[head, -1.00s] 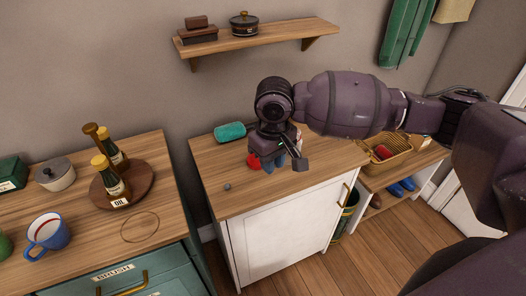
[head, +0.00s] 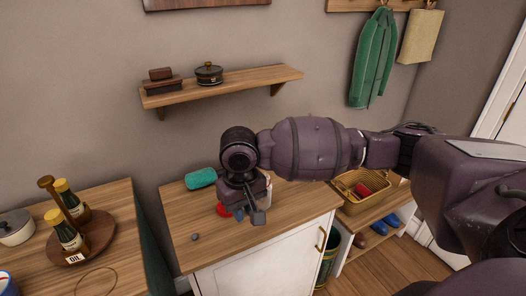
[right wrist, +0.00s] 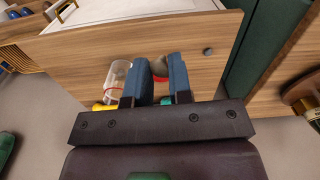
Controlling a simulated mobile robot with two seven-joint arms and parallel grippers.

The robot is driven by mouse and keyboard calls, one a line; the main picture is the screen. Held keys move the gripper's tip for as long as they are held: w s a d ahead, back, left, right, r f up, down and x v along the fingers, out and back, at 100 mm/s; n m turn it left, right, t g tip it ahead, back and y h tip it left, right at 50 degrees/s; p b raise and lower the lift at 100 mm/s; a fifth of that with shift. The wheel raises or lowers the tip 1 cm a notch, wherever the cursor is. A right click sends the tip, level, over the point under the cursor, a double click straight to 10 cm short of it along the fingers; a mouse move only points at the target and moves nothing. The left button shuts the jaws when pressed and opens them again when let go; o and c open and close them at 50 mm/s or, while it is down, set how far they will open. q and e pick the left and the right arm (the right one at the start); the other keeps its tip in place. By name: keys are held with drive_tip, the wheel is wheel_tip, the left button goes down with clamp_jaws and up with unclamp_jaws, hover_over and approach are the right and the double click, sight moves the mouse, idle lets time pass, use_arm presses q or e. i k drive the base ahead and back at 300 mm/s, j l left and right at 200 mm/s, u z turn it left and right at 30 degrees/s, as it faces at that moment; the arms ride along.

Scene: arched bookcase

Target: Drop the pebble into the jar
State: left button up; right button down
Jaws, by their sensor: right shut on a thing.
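My right gripper (head: 245,213) is above the white cabinet's wooden top. In the right wrist view its two blue fingers (right wrist: 157,82) are shut on a grey-brown pebble (right wrist: 158,67). The clear jar (right wrist: 116,74), with a red band, stands on the top beside the fingers, to their left in that view. In the head view the arm and gripper mostly hide the jar. A small dark grey stone-like piece (head: 195,237) lies on the cabinet top near the front left; it also shows in the wrist view (right wrist: 207,51). My left gripper is not in view.
A teal cylinder (head: 201,178) lies at the back of the cabinet top (head: 290,205). A red object (head: 223,210) is partly hidden by the gripper. A wall shelf (head: 225,85) is above. The left counter (head: 125,215) holds bottles on a round tray. The cabinet's front left is mostly clear.

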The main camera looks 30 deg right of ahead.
sight(262, 204)
drive_tip(key=k+l+u, duration=0.1)
drive_tip(key=l+u, duration=0.15)
drive_tip(key=l, duration=0.15)
drive_tip(key=k+l+u, duration=0.2)
drive_tip(key=l, duration=0.15)
drive_tip(key=l+u, duration=0.25)
drive_tip(key=k+l+u, duration=0.2)
drive_tip(key=l, duration=0.2)
